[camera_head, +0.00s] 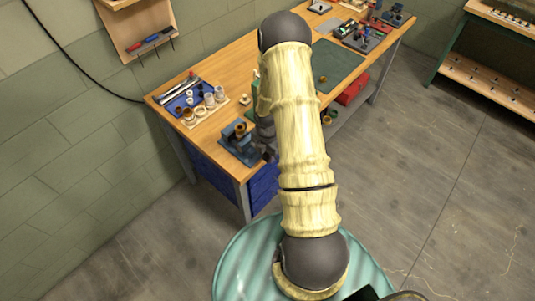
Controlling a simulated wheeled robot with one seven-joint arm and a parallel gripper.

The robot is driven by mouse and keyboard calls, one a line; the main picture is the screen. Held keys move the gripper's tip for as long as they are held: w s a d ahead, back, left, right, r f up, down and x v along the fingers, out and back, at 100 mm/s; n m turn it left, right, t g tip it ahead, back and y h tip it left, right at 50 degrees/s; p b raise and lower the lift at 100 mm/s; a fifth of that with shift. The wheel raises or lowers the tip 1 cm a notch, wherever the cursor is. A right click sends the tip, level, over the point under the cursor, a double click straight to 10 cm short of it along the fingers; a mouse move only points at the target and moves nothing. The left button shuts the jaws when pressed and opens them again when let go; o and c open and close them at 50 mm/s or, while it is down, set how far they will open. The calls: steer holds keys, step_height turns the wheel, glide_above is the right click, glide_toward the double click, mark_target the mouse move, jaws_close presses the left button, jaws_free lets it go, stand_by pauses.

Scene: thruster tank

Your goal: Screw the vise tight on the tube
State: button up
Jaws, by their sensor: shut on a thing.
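The blue-grey vise (238,149) stands at the near left corner of the workbench. A brass-coloured tube (240,130) sits upright at its jaws; whether the jaws press on it is too small to tell. My arm reaches over the bench and comes down at the right side of the vise. My gripper (268,152) is small and dark there, at the vise's screw end, shut on the vise handle. The handle itself is mostly hidden by the gripper and my arm.
A blue tray (188,101) with tools and several pale cups (209,101) stand behind the vise on the wooden workbench (222,62). A green mat (338,62) lies to the right, beyond my arm. A tool rack (141,28) hangs on the wall.

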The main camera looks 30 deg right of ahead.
steer(key=shift+s+d+y, duration=0.15)
steer(key=shift+s+y, duration=0.15)
